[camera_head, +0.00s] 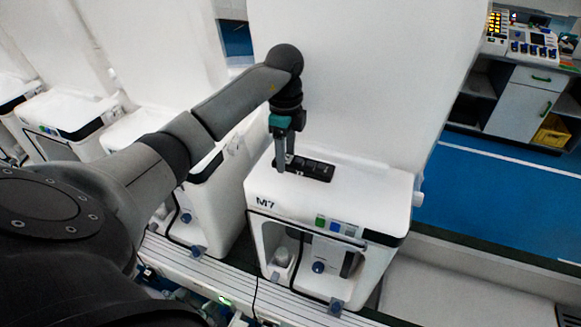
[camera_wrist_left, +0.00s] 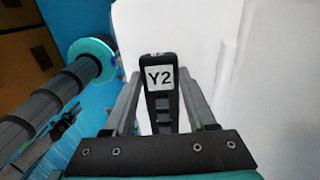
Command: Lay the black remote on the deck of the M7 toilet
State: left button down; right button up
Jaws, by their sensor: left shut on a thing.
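The black remote (camera_head: 317,170) is at the top of the white M7 toilet (camera_head: 372,190), over its deck, in the head view. My left gripper (camera_head: 284,168) points down there and is shut on the remote. In the left wrist view the remote (camera_wrist_left: 162,102), with a white Y2 label, sits between the two fingers (camera_wrist_left: 160,108). I cannot tell whether the remote touches the deck or hangs just above it. The fingers hide part of it. My right gripper is not in view.
More white toilets (camera_head: 70,110) stand in a row to the left. A tall white panel (camera_head: 360,75) rises behind the M7 deck. A metal rail (camera_head: 290,303) runs along the front. Blue floor (camera_head: 480,190) and a cabinet (camera_head: 525,98) are at the right.

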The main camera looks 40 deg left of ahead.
aim_at(287, 178)
pick_arm(q)
jog(key=shift+w+f, duration=0.1)
jog(key=shift+f, duration=1.9)
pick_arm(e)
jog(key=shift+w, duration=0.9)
pick_arm(q)
jog(key=shift+f, duration=0.1)
jog(key=shift+c, duration=1)
grip_release()
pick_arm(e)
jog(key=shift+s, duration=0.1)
pick_arm(q)
jog(key=shift+r, duration=0.4)
notch_tip(287, 178, up, 11)
jog(key=shift+f, duration=0.15)
jog(key=shift+r, duration=0.35)
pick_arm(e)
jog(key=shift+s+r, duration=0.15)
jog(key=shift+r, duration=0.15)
